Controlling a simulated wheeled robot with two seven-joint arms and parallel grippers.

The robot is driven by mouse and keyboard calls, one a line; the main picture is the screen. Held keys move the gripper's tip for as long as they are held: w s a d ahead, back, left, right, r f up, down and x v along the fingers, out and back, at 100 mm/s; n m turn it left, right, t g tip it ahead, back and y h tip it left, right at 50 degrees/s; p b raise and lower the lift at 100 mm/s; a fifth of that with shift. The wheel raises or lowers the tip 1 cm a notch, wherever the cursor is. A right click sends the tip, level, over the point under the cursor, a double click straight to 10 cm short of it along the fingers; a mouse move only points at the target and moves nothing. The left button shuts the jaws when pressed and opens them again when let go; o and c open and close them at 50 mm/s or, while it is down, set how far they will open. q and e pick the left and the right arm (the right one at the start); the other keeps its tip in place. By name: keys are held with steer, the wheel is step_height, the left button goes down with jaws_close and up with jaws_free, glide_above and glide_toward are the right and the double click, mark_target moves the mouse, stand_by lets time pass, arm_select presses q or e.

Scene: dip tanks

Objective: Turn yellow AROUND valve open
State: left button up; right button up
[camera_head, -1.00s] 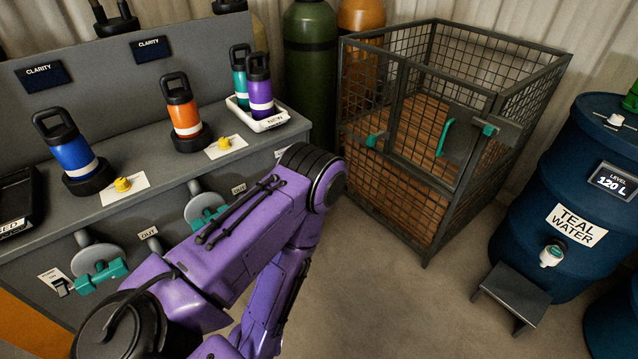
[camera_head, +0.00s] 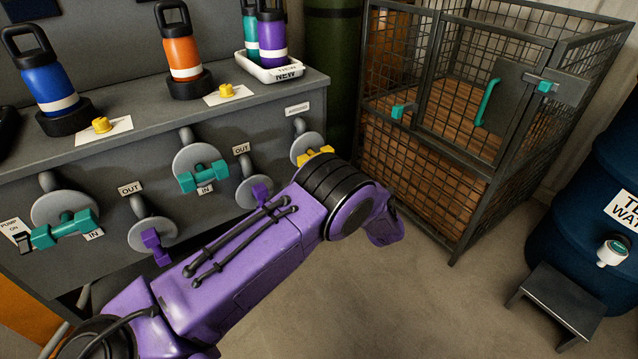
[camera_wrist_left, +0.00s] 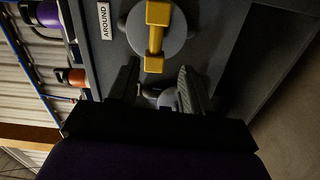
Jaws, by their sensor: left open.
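The yellow AROUND valve (camera_head: 314,155) is on the right end of the grey cabinet front, under its AROUND label (camera_head: 297,109); my purple left arm partly covers it in the head view. In the left wrist view the yellow handle (camera_wrist_left: 155,36) stands on a round grey disc, in front of the fingertips and apart from them. My left gripper (camera_wrist_left: 158,82) is open with nothing between its fingers. It is hidden behind the arm in the head view. My right gripper is not in view.
Teal IN valves (camera_head: 202,177) and purple OUT valves (camera_head: 156,245) sit along the same cabinet front, close to my left arm. Bottles, including an orange one (camera_head: 178,45), stand on top. A wire cage (camera_head: 476,160) stands to the right, with bare floor before it.

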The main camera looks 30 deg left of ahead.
arm_select(q)
steer(key=w+a+n+b, duration=0.1)
steer(key=w+a, duration=0.3)
steer(key=a, duration=0.5)
steer(key=shift+w+r+g, duration=0.3)
steer(key=shift+r, duration=0.05)
steer(key=shift+a, duration=0.1)
jaws_close()
